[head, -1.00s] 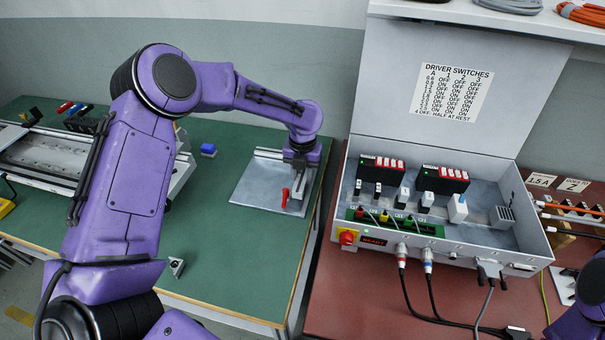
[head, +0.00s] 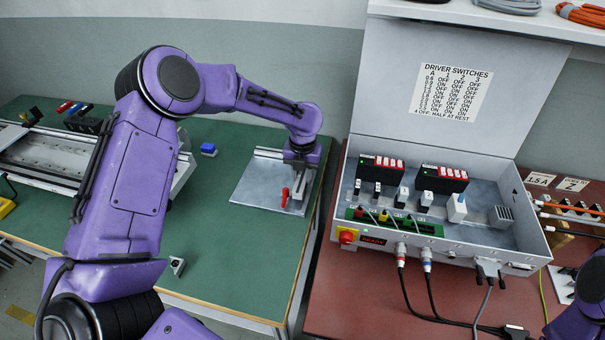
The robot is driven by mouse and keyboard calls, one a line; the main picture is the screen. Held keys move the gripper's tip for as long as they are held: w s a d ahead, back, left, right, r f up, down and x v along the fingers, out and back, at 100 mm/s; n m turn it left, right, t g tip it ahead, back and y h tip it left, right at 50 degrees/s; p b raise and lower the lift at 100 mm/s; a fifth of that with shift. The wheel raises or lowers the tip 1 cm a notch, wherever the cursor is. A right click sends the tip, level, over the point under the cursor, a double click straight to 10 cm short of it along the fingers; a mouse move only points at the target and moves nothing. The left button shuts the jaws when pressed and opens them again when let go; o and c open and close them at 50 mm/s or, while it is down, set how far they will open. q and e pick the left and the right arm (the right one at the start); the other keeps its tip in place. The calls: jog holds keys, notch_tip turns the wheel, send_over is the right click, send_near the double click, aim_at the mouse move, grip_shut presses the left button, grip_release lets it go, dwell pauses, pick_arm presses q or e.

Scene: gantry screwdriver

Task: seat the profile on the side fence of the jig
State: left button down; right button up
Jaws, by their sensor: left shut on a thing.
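The jig (head: 256,189) is a grey metal plate on the green table, with a raised fence (head: 268,154) along its back edge and a red clamp handle (head: 284,195) near its front right. My left gripper (head: 299,172) points down over the right part of the plate. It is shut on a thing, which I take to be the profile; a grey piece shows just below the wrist. The fingers and most of the held piece are hidden by the wrist, so I cannot tell whether it touches the side fence. My right gripper is out of view.
A grey control box (head: 440,210) with an open lid stands on the red table to the right, cables hanging in front. A long metal rail unit (head: 60,155) lies at the left. A blue block (head: 208,149) and a small bracket (head: 177,265) sit on the green table.

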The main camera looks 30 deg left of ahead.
aim_at(302, 176)
pick_arm(q)
jog(key=shift+f+b, duration=0.5)
jog(key=shift+f, duration=0.5)
jog(key=c, duration=0.7)
grip_release()
jog(key=shift+c, duration=0.2)
notch_tip(302, 176, up, 11)
jog(key=shift+f, duration=0.2)
